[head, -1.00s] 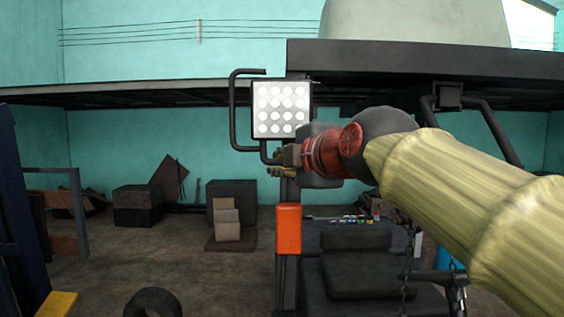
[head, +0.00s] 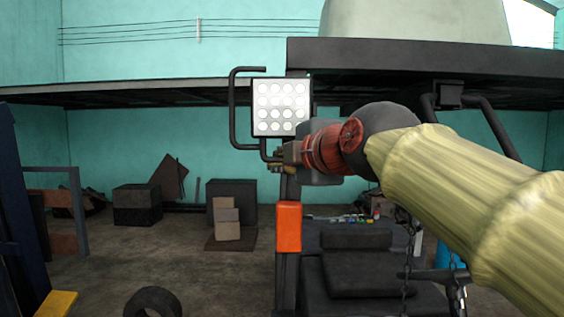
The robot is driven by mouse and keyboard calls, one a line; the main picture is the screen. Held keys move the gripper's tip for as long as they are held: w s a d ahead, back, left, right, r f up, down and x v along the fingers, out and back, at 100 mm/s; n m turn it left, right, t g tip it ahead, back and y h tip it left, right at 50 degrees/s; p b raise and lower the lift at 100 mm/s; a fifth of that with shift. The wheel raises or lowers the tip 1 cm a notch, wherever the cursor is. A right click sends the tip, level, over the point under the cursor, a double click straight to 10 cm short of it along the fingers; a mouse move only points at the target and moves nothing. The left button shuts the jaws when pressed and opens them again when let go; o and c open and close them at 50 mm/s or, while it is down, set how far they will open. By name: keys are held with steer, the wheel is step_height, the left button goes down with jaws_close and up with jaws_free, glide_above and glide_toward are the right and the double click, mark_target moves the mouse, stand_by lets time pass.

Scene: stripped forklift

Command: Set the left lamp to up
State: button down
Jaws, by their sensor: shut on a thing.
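The left lamp (head: 281,106) is a square panel of bright round lights in a dark frame, mounted by the forklift's left front post, under the roof edge. Its face looks toward me. My gripper (head: 278,160) is at the lamp's lower edge, reaching in from the right. Its fingers are shut at the lower end of the lamp's mount, just under the panel. The fingertips are small, and the exact part between them is hard to make out. My arm hides what lies behind the wrist.
A bent black bar (head: 233,110) stands left of the lamp. The dark roof (head: 430,60) runs above my arm. An orange block (head: 288,228) sits on the post below my gripper. The seat (head: 357,262) and control levers lie lower right.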

steer(key=shift+s+f+b, duration=0.1)
steer(key=shift+s+b, duration=0.35)
steer(key=shift+b, duration=0.4)
steer(key=shift+s+r+b, duration=0.25)
steer(key=shift+s+b, duration=0.5)
steer(key=shift+s, duration=0.05)
steer(key=shift+s+r, duration=0.35)
steer(key=c, duration=2.2)
jaws_free()
steer(key=shift+a, duration=0.1)
steer(key=shift+s, duration=0.1)
steer(key=v, duration=1.2)
